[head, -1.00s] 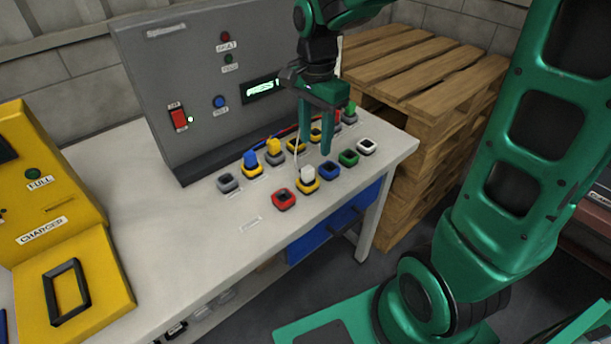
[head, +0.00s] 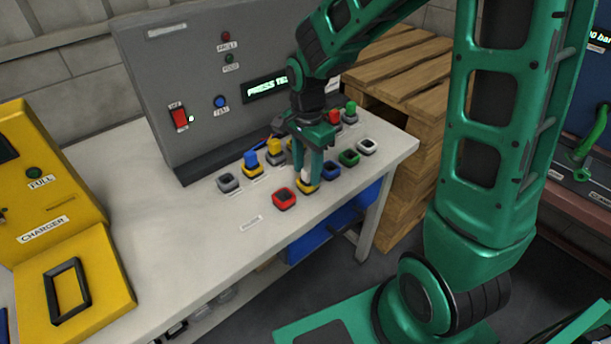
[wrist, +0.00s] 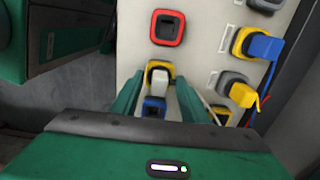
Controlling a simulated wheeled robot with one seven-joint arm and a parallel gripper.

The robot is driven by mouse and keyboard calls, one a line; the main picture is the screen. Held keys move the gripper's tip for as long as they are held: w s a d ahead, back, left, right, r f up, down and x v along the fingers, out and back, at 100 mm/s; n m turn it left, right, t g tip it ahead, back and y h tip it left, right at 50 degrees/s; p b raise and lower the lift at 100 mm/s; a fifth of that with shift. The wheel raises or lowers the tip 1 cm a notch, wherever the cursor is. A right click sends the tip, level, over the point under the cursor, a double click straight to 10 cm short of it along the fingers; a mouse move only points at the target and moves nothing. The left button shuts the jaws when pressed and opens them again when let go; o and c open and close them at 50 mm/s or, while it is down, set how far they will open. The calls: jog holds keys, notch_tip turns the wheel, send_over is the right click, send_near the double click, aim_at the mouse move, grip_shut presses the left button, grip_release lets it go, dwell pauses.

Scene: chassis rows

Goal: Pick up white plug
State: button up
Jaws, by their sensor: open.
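The white plug (head: 307,174) sits in a yellow-framed socket (head: 307,187) on the bench, between the red and blue sockets. In the wrist view the white plug (wrist: 159,77) shows between my two green fingers. My gripper (head: 308,173) points down with its fingers open, one on each side of the plug. I cannot tell whether either finger touches it. In the wrist view my gripper (wrist: 157,98) covers the near part of the row.
A red socket (head: 284,198), a blue socket (head: 330,170) and a green socket (head: 348,158) stand close by. Blue (head: 251,159) and yellow (head: 274,147) plugs stand behind, before the grey panel (head: 190,80).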

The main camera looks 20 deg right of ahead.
jog(key=shift+f, duration=0.5)
grip_shut()
jog(key=shift+r, duration=0.1)
